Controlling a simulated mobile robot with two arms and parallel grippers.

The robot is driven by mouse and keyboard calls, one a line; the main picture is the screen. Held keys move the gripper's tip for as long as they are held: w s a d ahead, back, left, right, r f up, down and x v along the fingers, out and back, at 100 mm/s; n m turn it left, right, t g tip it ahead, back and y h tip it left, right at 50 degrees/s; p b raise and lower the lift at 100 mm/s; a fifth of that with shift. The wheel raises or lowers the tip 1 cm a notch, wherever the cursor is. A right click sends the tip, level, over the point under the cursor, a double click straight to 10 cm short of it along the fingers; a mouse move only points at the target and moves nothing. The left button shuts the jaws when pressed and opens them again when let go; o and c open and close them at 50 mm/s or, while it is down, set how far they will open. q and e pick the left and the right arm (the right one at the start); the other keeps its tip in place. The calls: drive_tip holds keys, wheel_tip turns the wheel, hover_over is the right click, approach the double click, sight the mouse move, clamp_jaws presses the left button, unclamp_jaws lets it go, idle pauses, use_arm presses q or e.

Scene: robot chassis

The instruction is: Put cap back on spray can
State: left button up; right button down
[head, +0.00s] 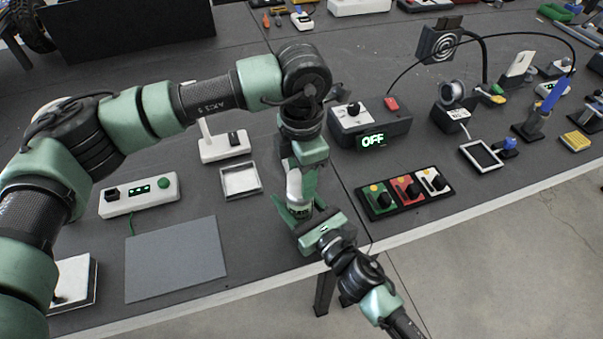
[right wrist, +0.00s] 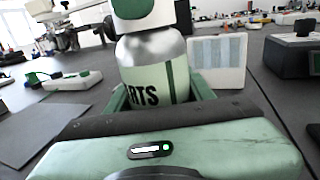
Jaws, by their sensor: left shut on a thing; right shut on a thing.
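The spray can (right wrist: 152,78) stands upright in the right wrist view, with a silver shoulder and a pale green label with dark letters. My right gripper (head: 298,210) is shut around its lower body, near the table's front edge. In the head view the can (head: 294,187) is partly hidden by the grippers. My left gripper (head: 302,172) points down over the can and is shut on the white cap (right wrist: 121,24). The cap is at the can's top, with a green finger in front of it. Whether it is fully seated I cannot tell.
A white open tray (head: 241,180) lies left of the can. A grey mat (head: 176,259) is at the front left. A panel with three knobs (head: 405,192) and a box reading OFF (head: 370,130) stand to the right. The table's front edge is close by.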

use_arm(q)
drive_tip(key=shift+f, duration=0.6)
drive_tip(key=o, duration=1.4)
use_arm(e)
drive_tip(key=shift+c, duration=2.4)
unclamp_jaws()
use_arm(q)
wheel_tip(320, 180, up, 12)
drive_tip(key=shift+f, duration=0.1)
